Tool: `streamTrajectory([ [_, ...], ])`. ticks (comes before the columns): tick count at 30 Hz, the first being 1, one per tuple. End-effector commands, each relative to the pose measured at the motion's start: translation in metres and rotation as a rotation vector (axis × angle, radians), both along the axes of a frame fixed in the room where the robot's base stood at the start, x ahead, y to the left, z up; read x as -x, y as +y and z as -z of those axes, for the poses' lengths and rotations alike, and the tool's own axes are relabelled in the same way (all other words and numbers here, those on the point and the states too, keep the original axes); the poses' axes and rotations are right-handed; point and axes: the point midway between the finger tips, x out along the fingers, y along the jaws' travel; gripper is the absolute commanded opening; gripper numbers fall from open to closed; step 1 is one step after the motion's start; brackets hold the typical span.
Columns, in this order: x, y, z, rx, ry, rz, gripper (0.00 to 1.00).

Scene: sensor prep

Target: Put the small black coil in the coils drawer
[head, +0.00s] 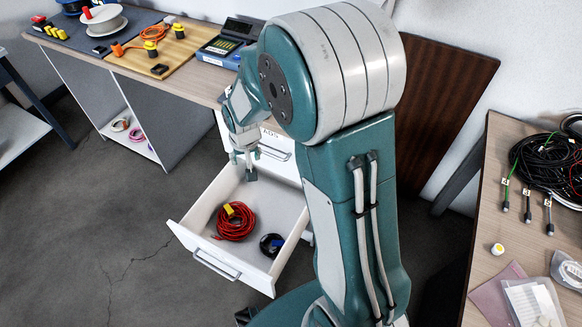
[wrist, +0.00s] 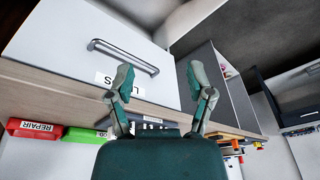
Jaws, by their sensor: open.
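A small black coil (head: 271,245) with a blue tag lies in the right front corner of an open white drawer (head: 190,222). The open drawer's own label does not show in the head view. My gripper (head: 244,168) is over the back of this drawer, apart from the black coil. In the wrist view my gripper (wrist: 160,82) has its two fingers spread with nothing between them. Behind them is a white drawer front (wrist: 75,35) with a metal handle and a partly hidden label. The black coil does not show there.
A red coil (head: 234,221) with a yellow tag lies in the same drawer. A closed drawer front (head: 275,148), its label partly hidden, is above, under the workbench (head: 185,78). A side table (head: 485,275) on the right holds a large bundle of black cables (head: 550,165).

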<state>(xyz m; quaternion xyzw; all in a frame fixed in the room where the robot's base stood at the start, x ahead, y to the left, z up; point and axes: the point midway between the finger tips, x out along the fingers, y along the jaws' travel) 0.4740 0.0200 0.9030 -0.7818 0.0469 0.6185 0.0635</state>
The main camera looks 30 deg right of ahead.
Motion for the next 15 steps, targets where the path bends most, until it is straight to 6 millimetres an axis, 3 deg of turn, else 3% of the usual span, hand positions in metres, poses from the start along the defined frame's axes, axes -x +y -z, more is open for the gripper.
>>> streamTrajectory([
  [1,0.007,-0.002,-0.023,0.001,-0.022,-0.007,0.68],
  [6,0.039,-0.006,-0.079,0.009,-0.069,-0.033,0.68],
  [15,0.111,-0.013,-0.155,0.027,-0.151,-0.080,0.68],
])
